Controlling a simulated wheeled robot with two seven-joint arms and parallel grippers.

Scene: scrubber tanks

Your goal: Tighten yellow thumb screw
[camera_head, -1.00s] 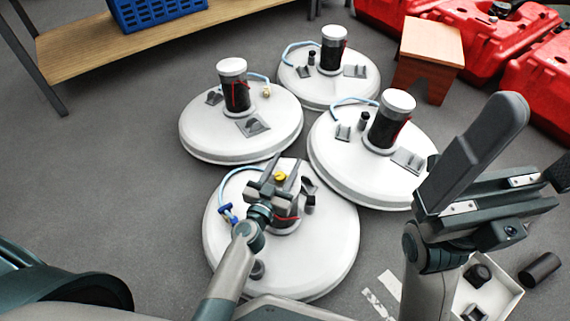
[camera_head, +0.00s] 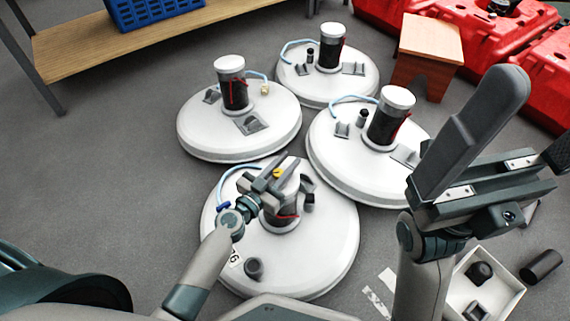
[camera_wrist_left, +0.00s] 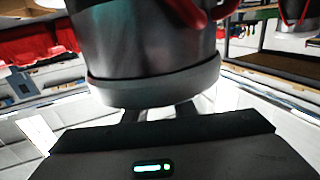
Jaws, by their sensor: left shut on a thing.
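In the left wrist view a dark cylinder with a grey rim (camera_wrist_left: 155,88) fills the space in front of the gripper, and the screw does not show. My right gripper (camera_head: 532,115) is raised at the right, open and empty, away from the tanks.
Three more white tanks with dark cylinders stand behind, including a left one (camera_head: 240,140) and a right one (camera_head: 345,172). A wooden stool (camera_head: 433,42) and red containers (camera_head: 525,65) are at the back right. A white box (camera_head: 505,284) holds dark parts beside a black cylinder (camera_head: 541,266).

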